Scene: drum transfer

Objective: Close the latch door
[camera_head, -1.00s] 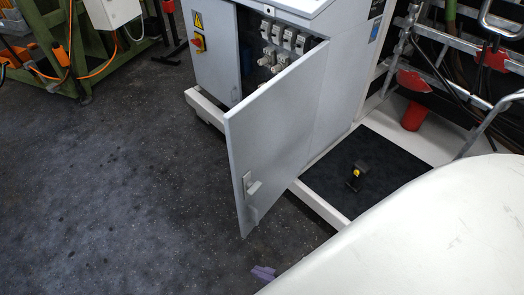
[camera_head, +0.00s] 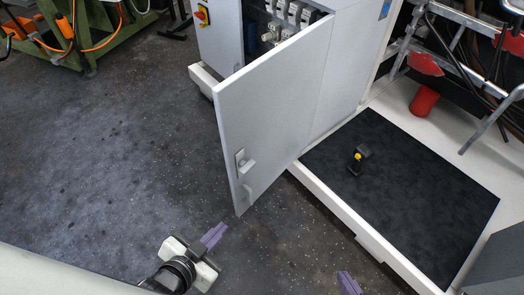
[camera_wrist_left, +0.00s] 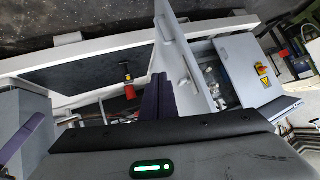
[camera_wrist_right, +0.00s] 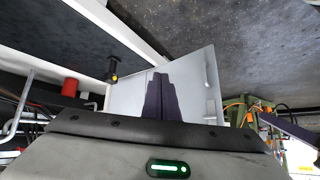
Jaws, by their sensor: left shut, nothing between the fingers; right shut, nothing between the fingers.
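The light grey cabinet door (camera_head: 270,110) stands wide open, its free edge swung out toward me. Its latch handle (camera_head: 245,165) is near the free edge. The door also shows in the left wrist view (camera_wrist_left: 178,50) and the right wrist view (camera_wrist_right: 195,75). My left gripper (camera_head: 213,236) is shut and empty, in front of the door's lower free corner and apart from it. My right gripper (camera_head: 348,284) shows only as a purple fingertip at the bottom edge. In the right wrist view its fingers (camera_wrist_right: 160,95) are shut and empty, with the door beyond them.
The open cabinet (camera_head: 345,60) holds several switches (camera_head: 285,20). A dark mat in a white-framed platform (camera_head: 415,190) lies right of the door, with a small black and yellow device (camera_head: 358,160) on it. A red cylinder (camera_head: 424,100) stands behind. Dark floor at left is clear.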

